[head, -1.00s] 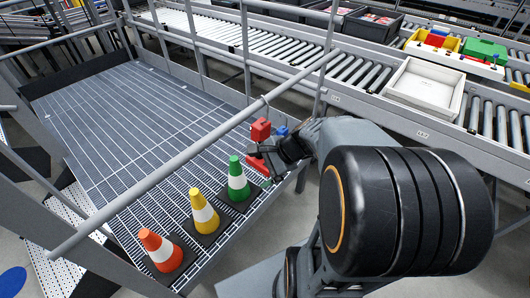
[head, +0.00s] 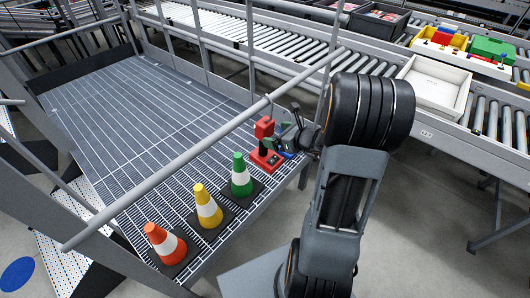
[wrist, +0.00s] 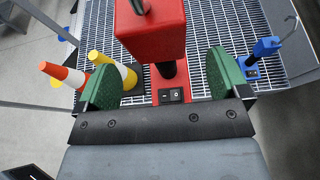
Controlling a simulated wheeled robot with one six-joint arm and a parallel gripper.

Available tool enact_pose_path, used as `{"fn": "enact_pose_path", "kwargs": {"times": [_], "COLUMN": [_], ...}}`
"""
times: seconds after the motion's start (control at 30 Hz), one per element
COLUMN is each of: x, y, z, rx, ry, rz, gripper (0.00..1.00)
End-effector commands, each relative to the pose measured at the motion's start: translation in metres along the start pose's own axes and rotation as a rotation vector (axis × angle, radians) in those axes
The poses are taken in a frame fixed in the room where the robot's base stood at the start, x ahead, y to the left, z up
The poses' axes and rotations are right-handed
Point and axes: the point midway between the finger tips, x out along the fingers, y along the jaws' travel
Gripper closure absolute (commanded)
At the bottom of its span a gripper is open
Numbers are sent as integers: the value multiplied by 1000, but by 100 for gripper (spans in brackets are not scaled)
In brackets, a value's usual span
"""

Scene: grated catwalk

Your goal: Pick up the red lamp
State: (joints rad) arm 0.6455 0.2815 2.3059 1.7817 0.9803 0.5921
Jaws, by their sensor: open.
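The red lamp (head: 264,128) stands upright on the grated catwalk beside the green cone, with a boxy head, a dark stem and a red base. In the wrist view its red head (wrist: 150,35) is large at top centre, and its base with a black switch shows below. My gripper (head: 287,139) is just right of the lamp in the head view. In the wrist view its green-padded fingers (wrist: 162,78) are spread wide, with the lamp's stem and base showing between them. Whether they touch the lamp I cannot tell.
A blue lamp (wrist: 258,54) stands to the right in the wrist view. A green cone (head: 241,176), a yellow cone (head: 207,206) and an orange cone (head: 164,243) line the catwalk (head: 130,130). A handrail (head: 170,187) crosses in front. A conveyor with a white tray (head: 434,86) runs behind.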

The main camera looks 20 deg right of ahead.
Motion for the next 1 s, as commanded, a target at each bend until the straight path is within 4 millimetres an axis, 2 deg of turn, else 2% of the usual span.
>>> {"fn": "enact_pose_path", "kwargs": {"times": [0.17, 0.5, 0.83, 1.0], "x": [9, 50, 56, 56], "y": [1, 2, 2, 2], "z": [2, 4, 4, 4], "rx": [-1, -1, -1, -1], "ry": [1, 2, 0, 1], "rz": [1, 3, 0, 1], "gripper": [6, 6, 6, 21]}}
